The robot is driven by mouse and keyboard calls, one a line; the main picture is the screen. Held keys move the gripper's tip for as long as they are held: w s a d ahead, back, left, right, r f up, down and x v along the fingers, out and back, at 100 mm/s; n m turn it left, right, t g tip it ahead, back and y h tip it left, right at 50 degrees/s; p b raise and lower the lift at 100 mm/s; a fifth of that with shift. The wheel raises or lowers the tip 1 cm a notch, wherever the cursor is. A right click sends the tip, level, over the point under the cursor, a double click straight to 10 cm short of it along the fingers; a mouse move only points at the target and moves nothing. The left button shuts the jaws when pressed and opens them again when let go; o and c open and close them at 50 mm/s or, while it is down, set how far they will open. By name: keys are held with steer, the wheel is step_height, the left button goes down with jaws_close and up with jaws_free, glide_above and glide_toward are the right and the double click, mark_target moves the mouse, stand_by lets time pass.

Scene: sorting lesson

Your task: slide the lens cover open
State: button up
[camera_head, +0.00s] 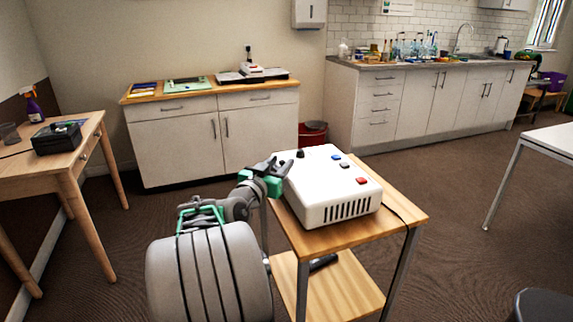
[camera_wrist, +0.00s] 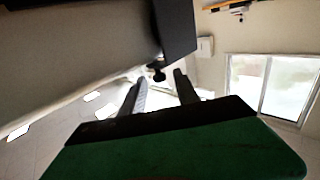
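A white box-shaped device (camera_head: 325,190) with slots along its front side stands on a small wooden table. My gripper (camera_head: 285,168) is at the device's left edge. In the wrist view, my gripper (camera_wrist: 159,78) is open, its two grey fingers apart. A small dark knob (camera_wrist: 159,73) shows between the fingertips, just below a dark block (camera_wrist: 176,28) on a pale body. I cannot tell whether the block is the lens cover, or whether the fingers touch the knob. The head view hides the device's far side.
The small wooden table (camera_head: 345,236) has a lower shelf (camera_head: 340,290) with a dark object on it. A cabinet (camera_head: 180,140) stands behind, with a red bin (camera_head: 313,134) beside it. A desk (camera_head: 50,165) is at left and a white table (camera_head: 550,138) at right. Open floor lies between.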

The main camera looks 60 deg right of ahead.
steer(key=d, duration=0.5)
steer(key=shift+c, duration=0.3)
jaws_close()
stand_by(1.0)
